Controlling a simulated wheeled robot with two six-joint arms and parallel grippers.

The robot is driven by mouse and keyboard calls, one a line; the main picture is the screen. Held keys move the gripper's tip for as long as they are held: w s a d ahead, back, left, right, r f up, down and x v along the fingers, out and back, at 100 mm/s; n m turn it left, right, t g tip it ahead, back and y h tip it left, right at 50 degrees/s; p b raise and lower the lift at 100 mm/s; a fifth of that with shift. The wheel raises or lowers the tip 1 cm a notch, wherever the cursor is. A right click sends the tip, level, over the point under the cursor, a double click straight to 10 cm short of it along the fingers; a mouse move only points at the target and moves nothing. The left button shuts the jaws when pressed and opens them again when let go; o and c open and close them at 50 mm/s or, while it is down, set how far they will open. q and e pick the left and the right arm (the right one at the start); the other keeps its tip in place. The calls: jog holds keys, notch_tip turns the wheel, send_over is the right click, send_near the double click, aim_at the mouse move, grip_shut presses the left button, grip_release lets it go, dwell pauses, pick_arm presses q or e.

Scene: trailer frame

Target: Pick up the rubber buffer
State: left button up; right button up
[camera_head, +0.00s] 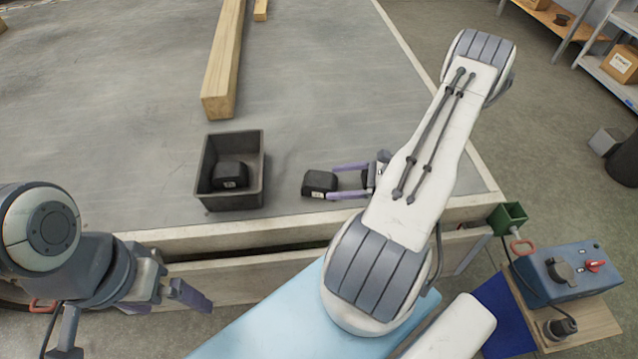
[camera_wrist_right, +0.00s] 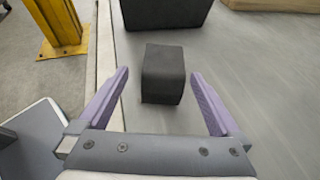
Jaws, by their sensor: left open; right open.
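A black rubber buffer (camera_head: 319,183), a small dark block, lies on the grey table top near its front edge. In the right wrist view the buffer (camera_wrist_right: 163,75) sits between the tips of my right gripper's fingers, with a gap on each side. My right gripper (camera_head: 331,181) is open, its two purple fingers pointing left at the buffer, low over the table. A second similar black block (camera_head: 230,177) lies inside the dark bin (camera_head: 256,190). My left gripper (camera_head: 163,298) is open and empty in front of the table's front edge, at lower left.
The dark bin stands left of the loose buffer; its wall (camera_wrist_right: 165,14) shows beyond the buffer in the wrist view. A wooden beam (camera_head: 224,62) lies behind it. A green holder (camera_head: 508,218) and a blue box (camera_head: 562,275) are at right. The table's back is mostly clear.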

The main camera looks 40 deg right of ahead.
aim_at(321, 181)
jog(key=shift+d+p+x, duration=0.25)
jog(key=shift+p+x, duration=0.15)
jog(key=shift+x, duration=2.35)
jog(key=shift+w, duration=0.2)
grip_shut()
jog(key=shift+r, duration=0.1)
